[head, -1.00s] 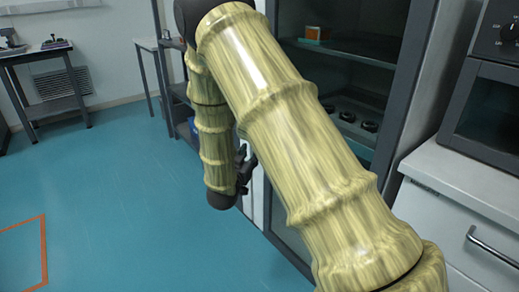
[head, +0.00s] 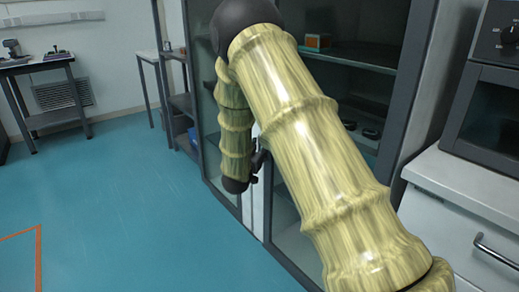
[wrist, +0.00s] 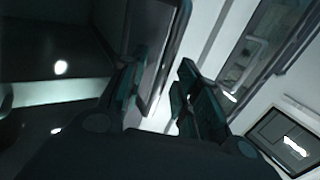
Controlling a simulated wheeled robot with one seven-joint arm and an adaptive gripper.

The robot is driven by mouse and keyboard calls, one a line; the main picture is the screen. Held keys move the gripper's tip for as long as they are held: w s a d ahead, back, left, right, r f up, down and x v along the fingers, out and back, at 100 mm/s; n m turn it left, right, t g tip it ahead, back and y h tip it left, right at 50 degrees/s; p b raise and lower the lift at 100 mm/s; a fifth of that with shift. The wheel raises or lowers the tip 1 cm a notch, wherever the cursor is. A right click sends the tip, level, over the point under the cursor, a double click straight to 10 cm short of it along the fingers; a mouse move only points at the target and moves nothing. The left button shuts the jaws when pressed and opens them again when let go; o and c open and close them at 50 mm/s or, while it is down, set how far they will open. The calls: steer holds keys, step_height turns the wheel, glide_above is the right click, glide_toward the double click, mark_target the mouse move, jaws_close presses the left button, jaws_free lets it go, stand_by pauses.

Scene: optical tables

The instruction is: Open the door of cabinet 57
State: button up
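A tall cabinet with a dark grey frame (head: 408,95) and glass doors stands behind my arm in the head view. Its shelves hold an orange box (head: 317,41) and dark round items (head: 370,131). No number is readable on it. My gripper (head: 259,162) is a small dark shape in front of the cabinet's middle, partly hidden by my arm. In the wrist view, the two fingers of my gripper (wrist: 160,98) are apart. A grey-framed panel (wrist: 158,55) shows beyond and between them; contact cannot be told. The handle is not clearly visible.
A white counter with drawers (head: 470,205) and a dark oven-like device (head: 490,115) stands close on the right. A shelf rack (head: 180,105) stands left of the cabinet. A table (head: 35,65) is far left. The blue floor (head: 120,215) at left is clear.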

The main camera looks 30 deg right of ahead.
steer(key=shift+w+d, duration=0.1)
steer(key=shift+d, duration=0.05)
jaws_close()
